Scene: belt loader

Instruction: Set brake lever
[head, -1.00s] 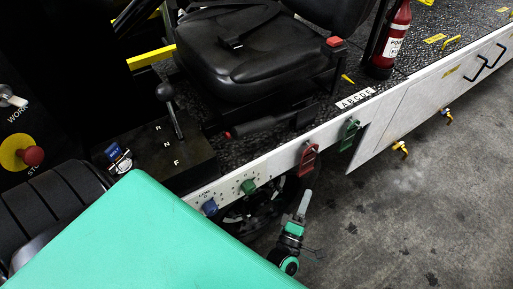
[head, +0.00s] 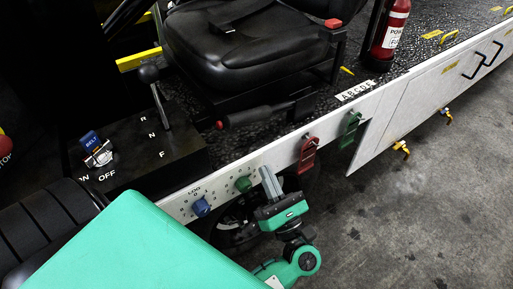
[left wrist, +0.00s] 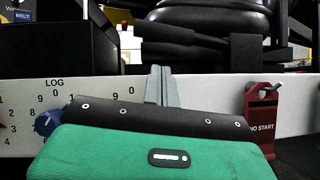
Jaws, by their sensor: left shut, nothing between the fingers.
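A black lever with a red button tip (head: 260,115) lies low, nearly flat, beside the seat base; it looks like the brake lever. A separate upright lever with a round knob (head: 149,75) stands on the black console marked R, N, F. My left gripper (head: 266,172) is shut and empty, in front of the white side panel, just right of the green dial and below the black lever, apart from it. In the left wrist view its fingers (left wrist: 161,72) point toward dark bars under the seat; I cannot tell which is the lever. My right gripper is not in view.
The black seat (head: 240,50) stands above. A fire extinguisher (head: 392,35) is at the right. The floor at right is clear.

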